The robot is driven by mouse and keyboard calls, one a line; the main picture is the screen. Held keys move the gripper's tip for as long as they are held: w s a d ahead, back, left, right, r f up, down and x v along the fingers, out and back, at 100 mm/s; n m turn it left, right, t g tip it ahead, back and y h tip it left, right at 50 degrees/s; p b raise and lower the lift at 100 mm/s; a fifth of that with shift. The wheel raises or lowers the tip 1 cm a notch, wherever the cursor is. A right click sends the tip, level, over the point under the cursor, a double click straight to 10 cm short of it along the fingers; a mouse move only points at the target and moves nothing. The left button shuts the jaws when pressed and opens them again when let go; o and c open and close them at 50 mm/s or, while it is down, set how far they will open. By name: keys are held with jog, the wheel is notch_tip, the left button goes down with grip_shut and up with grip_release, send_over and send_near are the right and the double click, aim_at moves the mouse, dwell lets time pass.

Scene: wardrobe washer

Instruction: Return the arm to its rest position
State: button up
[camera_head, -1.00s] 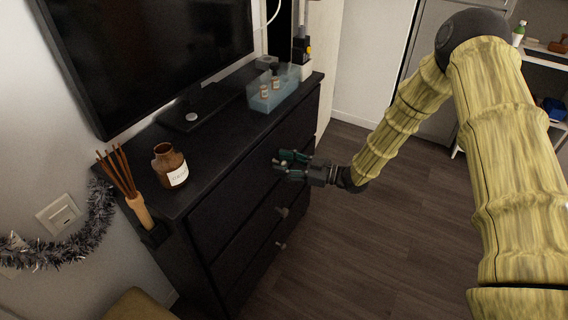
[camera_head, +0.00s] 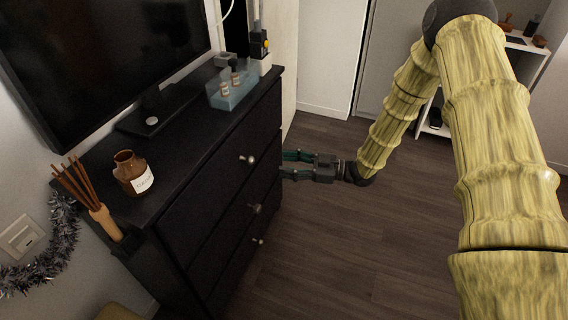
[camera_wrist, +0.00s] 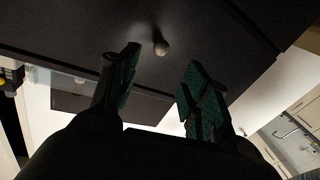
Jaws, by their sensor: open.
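My gripper (camera_head: 285,165) is open and empty in the head view, at the right side of the black dresser's drawer fronts. My arm (camera_head: 395,110), in a yellow bamboo-like cover, reaches down from the upper right with its elbow bent. In the wrist view, my gripper's green-padded fingers (camera_wrist: 158,88) are spread apart. A round drawer knob (camera_wrist: 161,48) shows beyond and between them, not gripped. In the head view the top drawer knob (camera_head: 249,159) is left of the fingers, with a gap between.
The black dresser (camera_head: 185,155) carries a brown bottle (camera_head: 132,173), a blue tray (camera_head: 222,101) and a TV (camera_head: 95,60). A reed diffuser (camera_head: 100,215) is at its near-left corner. Wood floor (camera_head: 350,245) is free at the right. A white shelf (camera_head: 436,115) stands behind my arm.

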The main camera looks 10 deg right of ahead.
dwell(0.4)
jog(key=s+f+m+h+p, duration=0.7)
jog(key=s+f+m+h, duration=0.3)
jog(key=s+f, duration=0.3)
jog(key=s+d+m+g+h+p, duration=0.2)
jog(key=s+d+m+g+h, duration=0.1)
jog(key=s, duration=1.1)
jog(key=s+d+f+m+g+h+p, duration=0.1)
jog(key=s+d+m+g+h+p, duration=0.1)
jog(key=s, duration=1.3)
jog(key=shift+d+f+m+g+h, duration=0.3)
jog(key=shift+d+m+g+h, duration=0.3)
jog(key=shift+g+h, duration=0.25)
